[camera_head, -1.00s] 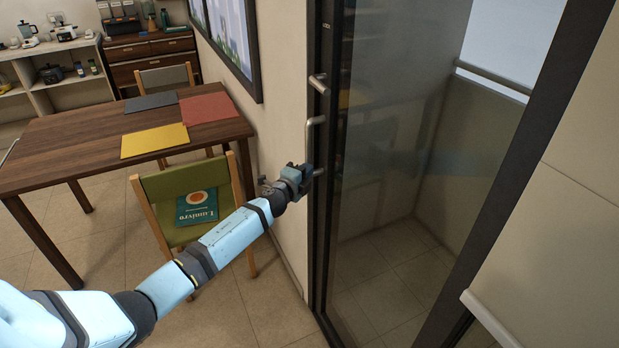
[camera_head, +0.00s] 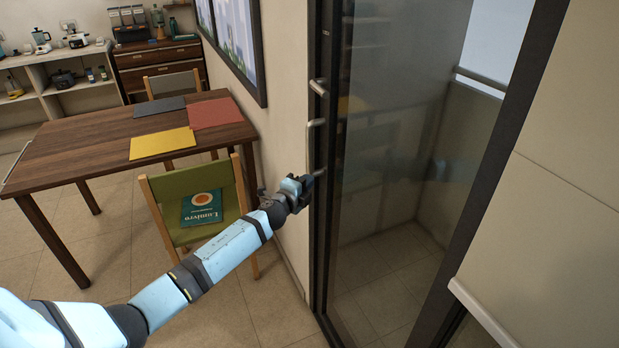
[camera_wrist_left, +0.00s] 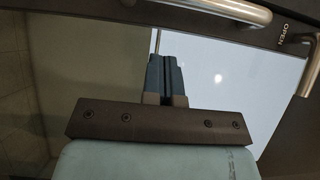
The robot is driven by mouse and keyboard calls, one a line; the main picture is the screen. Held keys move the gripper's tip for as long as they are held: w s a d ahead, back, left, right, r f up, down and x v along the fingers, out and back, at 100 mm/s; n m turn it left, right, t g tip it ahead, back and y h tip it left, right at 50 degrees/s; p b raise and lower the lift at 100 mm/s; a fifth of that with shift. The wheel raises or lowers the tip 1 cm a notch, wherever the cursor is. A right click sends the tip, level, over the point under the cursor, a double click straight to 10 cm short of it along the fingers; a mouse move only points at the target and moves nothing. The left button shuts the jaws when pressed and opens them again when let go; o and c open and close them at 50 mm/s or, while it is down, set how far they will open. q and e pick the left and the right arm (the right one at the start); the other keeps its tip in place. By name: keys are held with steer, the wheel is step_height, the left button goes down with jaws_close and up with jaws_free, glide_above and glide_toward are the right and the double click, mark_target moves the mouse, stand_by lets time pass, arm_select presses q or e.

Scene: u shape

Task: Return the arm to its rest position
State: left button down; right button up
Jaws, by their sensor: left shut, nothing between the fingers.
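My left arm (camera_head: 215,258) reaches from the lower left toward a dark-framed glass sliding door. My left gripper (camera_head: 309,182) is at the door frame's edge, by the lower end of the door's metal handle (camera_head: 316,140). In the left wrist view the gripper fingers (camera_wrist_left: 166,75) are shut together with nothing between them. The handle bar (camera_wrist_left: 225,10) crosses the top of that view, apart from the fingertips. Another metal handle part (camera_wrist_left: 308,70) shows at the right edge, near the word OPEN. My right gripper is not in view.
A green chair (camera_head: 180,236) with a teal book (camera_head: 201,207) stands close left of my arm. Behind it is a wooden table (camera_head: 95,150) with coloured mats. Shelves (camera_head: 70,95) stand at the back left. The glass door panel (camera_head: 390,190) and beige wall lie to the right.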

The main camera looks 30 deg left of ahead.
arm_select(q)
steer(key=s+d+f+n+g+p, duration=0.2)
steer(key=s+d+n, duration=0.3)
steer(key=s, duration=0.8)
steer(key=s+d+f+n+g+h+p, duration=0.1)
steer(key=s+d+f+n+p, duration=0.3)
steer(key=s, duration=1)
steer(key=s+d+f+n+g+h+p, duration=0.1)
steer(key=s+d+f+n+g+p, duration=0.2)
steer(key=s, duration=1.1)
steer(key=d+n+g, duration=0.1)
steer(key=d+n, duration=0.2)
steer(key=d, duration=0.3)
steer(key=shift+d+f+n, duration=0.2)
steer(key=shift+d+n, duration=0.1)
steer(key=shift+d, duration=0.05)
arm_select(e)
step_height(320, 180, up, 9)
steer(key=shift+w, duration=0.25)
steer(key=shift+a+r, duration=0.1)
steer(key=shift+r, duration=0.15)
arm_select(q)
steer(key=shift+a, duration=0.1)
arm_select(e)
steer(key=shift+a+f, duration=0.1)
